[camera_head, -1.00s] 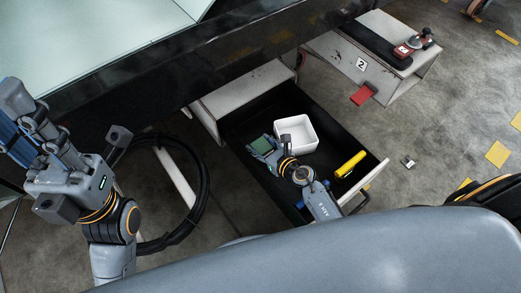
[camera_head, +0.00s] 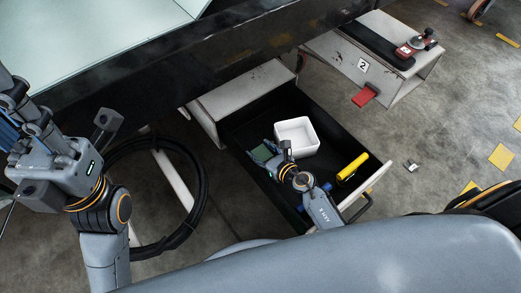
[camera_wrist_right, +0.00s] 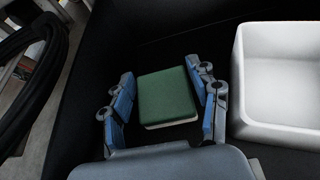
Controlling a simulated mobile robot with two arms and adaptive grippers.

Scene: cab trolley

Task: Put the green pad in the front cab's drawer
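The green pad (camera_head: 263,152) is inside the open black drawer (camera_head: 262,107), left of a white bin. In the right wrist view the green pad (camera_wrist_right: 166,95) has a pale underside and lies between the two spread fingers of my right gripper (camera_wrist_right: 167,100). Narrow gaps show between the pad and the fingers. My right gripper (camera_head: 267,157) reaches into the drawer in the head view, partly covering the pad. My left gripper (camera_head: 22,115) is at the left edge, outside the drawer; its fingertips are not clear.
The white bin (camera_head: 297,137) stands right beside my right gripper. A yellow torch-like item (camera_head: 352,166) lies near the drawer's right wall. A second cab marked 2 (camera_head: 362,65) holds a red device (camera_head: 405,51). A black cable coil (camera_head: 203,190) lies on the floor.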

